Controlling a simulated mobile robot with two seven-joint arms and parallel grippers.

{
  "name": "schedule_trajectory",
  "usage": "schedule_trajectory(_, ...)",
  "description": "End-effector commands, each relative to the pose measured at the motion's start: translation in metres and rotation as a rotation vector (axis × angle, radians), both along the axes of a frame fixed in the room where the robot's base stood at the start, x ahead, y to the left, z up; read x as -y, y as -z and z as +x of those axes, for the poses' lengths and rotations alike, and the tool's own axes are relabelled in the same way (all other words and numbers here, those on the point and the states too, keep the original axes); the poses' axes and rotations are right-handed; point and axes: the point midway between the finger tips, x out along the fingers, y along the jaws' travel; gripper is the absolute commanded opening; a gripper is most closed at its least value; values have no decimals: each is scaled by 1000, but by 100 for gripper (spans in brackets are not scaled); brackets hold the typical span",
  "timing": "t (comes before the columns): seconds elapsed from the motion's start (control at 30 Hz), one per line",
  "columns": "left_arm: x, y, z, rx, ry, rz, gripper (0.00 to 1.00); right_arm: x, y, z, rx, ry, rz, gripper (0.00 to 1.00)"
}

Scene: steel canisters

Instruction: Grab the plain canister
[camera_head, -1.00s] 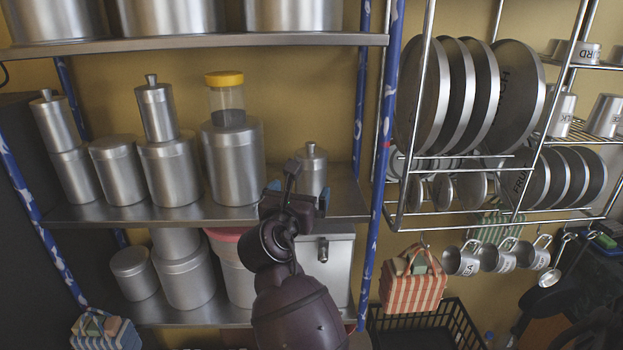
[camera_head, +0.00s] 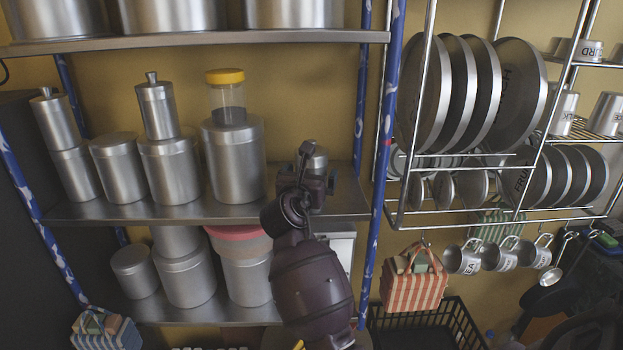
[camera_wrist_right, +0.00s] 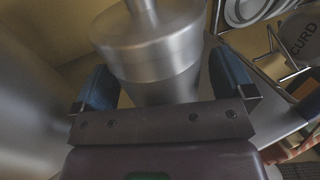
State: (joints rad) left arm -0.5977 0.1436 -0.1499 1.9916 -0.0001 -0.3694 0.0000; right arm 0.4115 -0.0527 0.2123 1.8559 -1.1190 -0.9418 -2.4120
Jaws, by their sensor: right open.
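A small plain steel canister (camera_head: 318,160) with a knobbed lid stands at the right end of the middle shelf. In the head view my right gripper (camera_head: 310,183) hides most of it. In the right wrist view the canister (camera_wrist_right: 150,50) rises between the two blue fingers of my open right gripper (camera_wrist_right: 165,80), one finger on each side. I cannot tell whether either finger touches it. My left gripper is not in view.
The middle shelf (camera_head: 150,212) also holds a large canister (camera_head: 235,165) with a yellow-lidded jar (camera_head: 226,97) on top, left of my gripper, and several other canisters. A blue shelf post (camera_head: 383,150) and a wire dish rack (camera_head: 400,205) stand to the right.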

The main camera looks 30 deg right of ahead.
Motion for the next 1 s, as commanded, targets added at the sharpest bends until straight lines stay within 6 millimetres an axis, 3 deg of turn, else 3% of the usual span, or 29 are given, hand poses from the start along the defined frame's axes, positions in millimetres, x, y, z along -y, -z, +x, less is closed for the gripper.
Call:
schedule_trajectory(0.07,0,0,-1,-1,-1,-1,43,0,0,0,0,0,0,98)
schedule_trajectory(0.43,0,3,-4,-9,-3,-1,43,0,0,0,-1,0,-1,42)
schedule_trajectory(0.77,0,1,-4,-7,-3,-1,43,0,-8,0,3,0,-2,41)
schedule_trajectory(1.0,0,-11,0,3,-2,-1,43,0,-49,0,7,0,-4,41)
